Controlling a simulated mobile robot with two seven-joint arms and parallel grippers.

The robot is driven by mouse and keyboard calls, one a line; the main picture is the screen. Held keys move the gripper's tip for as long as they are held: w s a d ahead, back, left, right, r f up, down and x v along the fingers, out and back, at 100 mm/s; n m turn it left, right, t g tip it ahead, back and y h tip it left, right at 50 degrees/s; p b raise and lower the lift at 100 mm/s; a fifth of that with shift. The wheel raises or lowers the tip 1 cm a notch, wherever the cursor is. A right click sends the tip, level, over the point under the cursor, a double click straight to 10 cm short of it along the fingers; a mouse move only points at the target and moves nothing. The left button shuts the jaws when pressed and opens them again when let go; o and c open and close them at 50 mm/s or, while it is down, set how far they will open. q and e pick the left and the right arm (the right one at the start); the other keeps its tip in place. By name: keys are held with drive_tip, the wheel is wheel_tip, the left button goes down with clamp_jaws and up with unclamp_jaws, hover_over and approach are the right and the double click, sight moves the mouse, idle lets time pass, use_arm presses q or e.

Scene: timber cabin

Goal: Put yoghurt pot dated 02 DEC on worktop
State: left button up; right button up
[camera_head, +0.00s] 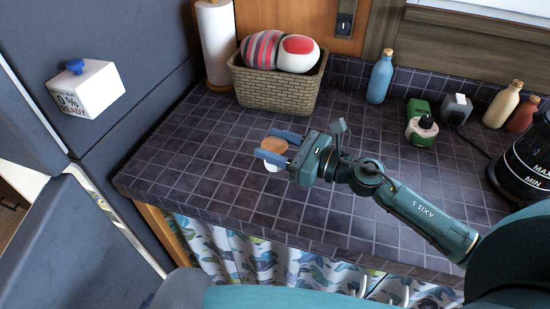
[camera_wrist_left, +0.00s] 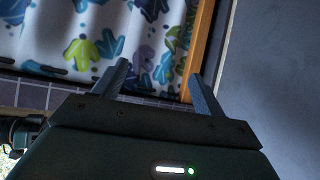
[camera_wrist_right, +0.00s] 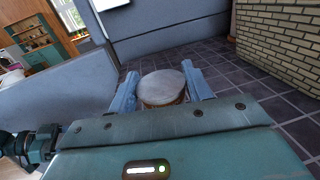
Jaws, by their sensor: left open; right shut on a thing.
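The right wrist view shows the pot's round lid (camera_wrist_right: 162,86) held between both blue fingers (camera_wrist_right: 162,92). No date can be read on it. I cannot tell whether its base touches the tiles. My left gripper (camera_wrist_left: 157,85) is open and empty in the left wrist view, facing a patterned curtain (camera_wrist_left: 100,35); it is not visible in the head view.
A wicker basket (camera_head: 275,93) with striped and red-white items stands at the back, beside a paper roll (camera_head: 215,45). A blue bottle (camera_head: 380,77), a green-and-white container (camera_head: 421,130) and a black jug (camera_head: 525,160) stand to the right. A grey cabinet is at left. Tiles around the pot are clear.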

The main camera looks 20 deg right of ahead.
wheel_tip(320, 180, down, 3)
drive_tip(key=shift+f+b, duration=0.2)
drive_tip(key=shift+b, duration=0.25)
use_arm(q)
drive_tip(key=shift+d+f, duration=0.15)
drive_tip(key=shift+d, duration=0.05)
use_arm(e)
drive_tip(key=shift+f, duration=0.15)
drive_tip(key=shift+f, duration=0.2)
drive_tip(key=o, duration=1)
drive_tip(key=shift+o, duration=0.2)
drive_tip(key=shift+r, duration=0.1)
